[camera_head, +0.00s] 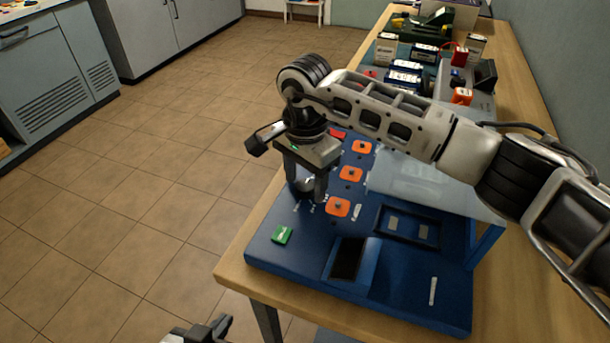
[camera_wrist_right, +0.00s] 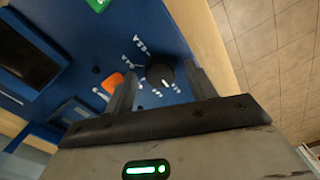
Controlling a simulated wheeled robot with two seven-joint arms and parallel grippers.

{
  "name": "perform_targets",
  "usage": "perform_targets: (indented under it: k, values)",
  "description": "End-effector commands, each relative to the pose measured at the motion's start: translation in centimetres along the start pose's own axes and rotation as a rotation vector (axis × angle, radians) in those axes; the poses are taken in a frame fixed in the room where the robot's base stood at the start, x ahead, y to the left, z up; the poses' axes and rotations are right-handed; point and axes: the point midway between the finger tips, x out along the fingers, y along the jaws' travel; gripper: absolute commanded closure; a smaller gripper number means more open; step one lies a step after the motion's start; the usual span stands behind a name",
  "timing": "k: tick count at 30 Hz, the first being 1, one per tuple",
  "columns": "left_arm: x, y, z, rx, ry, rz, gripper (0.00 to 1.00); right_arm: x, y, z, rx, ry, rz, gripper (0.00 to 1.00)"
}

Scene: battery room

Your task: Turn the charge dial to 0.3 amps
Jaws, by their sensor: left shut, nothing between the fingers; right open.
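The charge dial (camera_wrist_right: 160,75) is a round black knob with a white pointer mark on the blue panel (camera_wrist_right: 120,35). Small white labels stand around it, too small to read. My right gripper (camera_wrist_right: 161,88) is open with one finger on each side of the dial; I cannot tell whether they touch it. In the head view my right gripper (camera_head: 306,190) points down at the left edge of the blue panel (camera_head: 300,259), where its fingers largely hide the dial. My left gripper (camera_head: 217,328) is shut and empty at the bottom edge, below the table.
Orange switches (camera_head: 338,207) run in a row beside the dial. A green button (camera_head: 282,234) and a dark recess (camera_head: 347,259) lie nearer the front. A clear cover (camera_head: 420,185) spans the panel's right part. Batteries (camera_head: 404,75) stand at the back of the wooden table (camera_head: 235,262).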

Motion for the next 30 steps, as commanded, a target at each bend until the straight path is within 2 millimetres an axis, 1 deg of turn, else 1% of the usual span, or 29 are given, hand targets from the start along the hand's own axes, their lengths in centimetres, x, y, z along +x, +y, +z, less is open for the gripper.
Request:
perform_targets:
  k: [7,8,9,11,12,19,23,30]
  values:
    - [0.1,0.0,0.1,-0.004,-0.002,-0.001,1.00,0.1,0.0,0.0,0.000,0.000,0.001,0.44]
    - [0.1,0.0,0.1,-0.004,-0.002,-0.001,1.00,0.1,0.0,0.0,0.000,0.000,0.001,0.50]
    - [0.1,0.0,0.1,-0.004,-0.002,-0.001,1.00,0.1,0.0,0.0,0.000,0.000,0.001,0.61]
    - [0.1,0.0,0.1,-0.004,-0.003,-0.001,1.00,0.1,0.0,0.0,0.000,0.000,0.000,0.77]
    - [0.1,0.0,0.1,-0.004,-0.004,-0.001,1.00,0.1,0.0,0.0,0.000,0.000,0.000,0.89]
    - [0.1,0.0,0.3,-0.003,-0.007,-0.001,1.00,0.1,0.0,0.0,0.007,0.000,0.000,0.89]
    - [0.1,0.0,0.8,-0.002,-0.014,0.000,1.00,0.1,0.0,0.0,0.035,0.001,-0.001,0.89]
    - [0.6,0.1,1.7,-0.002,-0.019,0.005,1.00,0.3,0.0,0.0,0.168,0.002,-0.001,0.89]
